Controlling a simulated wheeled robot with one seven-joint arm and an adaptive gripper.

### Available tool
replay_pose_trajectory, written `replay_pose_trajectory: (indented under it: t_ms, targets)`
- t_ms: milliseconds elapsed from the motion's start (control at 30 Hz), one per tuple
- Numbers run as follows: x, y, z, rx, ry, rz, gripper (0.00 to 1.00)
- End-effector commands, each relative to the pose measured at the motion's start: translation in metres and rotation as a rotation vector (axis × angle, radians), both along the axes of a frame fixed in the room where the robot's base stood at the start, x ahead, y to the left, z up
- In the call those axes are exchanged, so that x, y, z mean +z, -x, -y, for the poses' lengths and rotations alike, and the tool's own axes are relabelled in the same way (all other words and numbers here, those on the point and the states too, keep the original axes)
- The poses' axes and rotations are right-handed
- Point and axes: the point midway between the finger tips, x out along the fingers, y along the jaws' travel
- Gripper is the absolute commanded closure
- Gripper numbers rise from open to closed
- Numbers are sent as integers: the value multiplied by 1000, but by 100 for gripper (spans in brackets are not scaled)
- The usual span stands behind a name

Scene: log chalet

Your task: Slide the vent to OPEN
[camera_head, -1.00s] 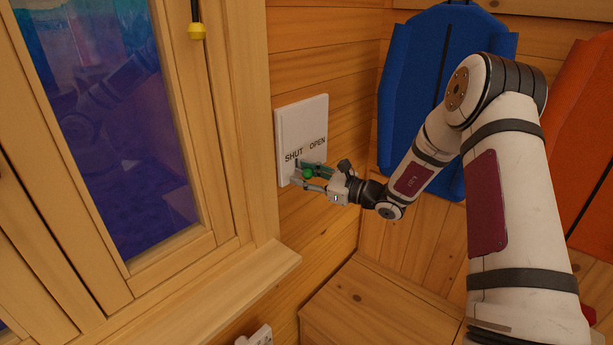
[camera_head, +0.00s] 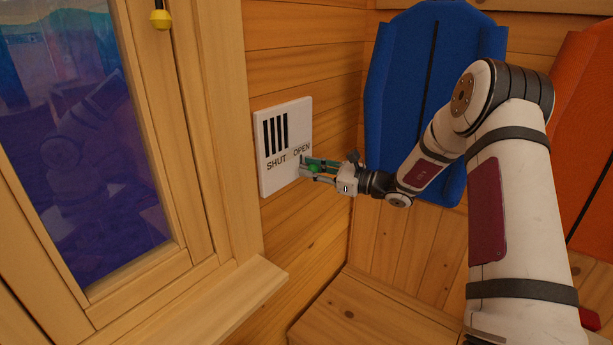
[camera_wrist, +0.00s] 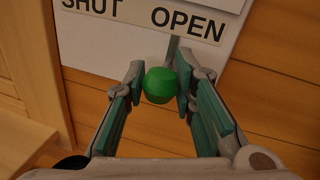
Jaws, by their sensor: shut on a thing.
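The white vent (camera_head: 283,150) is fixed to the log wall, with the words SHUT and OPEN along its lower part. Dark slots (camera_head: 275,133) show uncovered on its left side, above SHUT. The green knob (camera_wrist: 161,85) sits below the word OPEN in the wrist view, with a thin grey stem rising behind it. My gripper (camera_wrist: 160,84) is shut on the knob, one finger on each side. In the head view my gripper (camera_head: 309,169) is at the vent's lower right, and the fingers partly hide the knob.
A wooden box or bench (camera_head: 360,310) is below.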

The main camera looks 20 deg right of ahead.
Motion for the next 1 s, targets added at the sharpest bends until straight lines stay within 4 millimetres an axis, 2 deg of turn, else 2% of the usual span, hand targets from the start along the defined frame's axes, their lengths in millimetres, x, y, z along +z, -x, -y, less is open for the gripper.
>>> replay_pose_trajectory:
  t_ms: [33,233,267,333,733,867,1000]
  targets:
    - [-5,1,1,-2,3,-10,100]
    - [-5,2,2,-3,5,-12,100]
    - [-5,2,2,-3,5,-12,71]
    - [-5,2,2,-4,4,-11,55]
    - [-2,4,5,-4,2,-5,54]
    - [-2,15,17,-5,2,-5,54]
    - [-2,35,38,-7,2,-6,54]
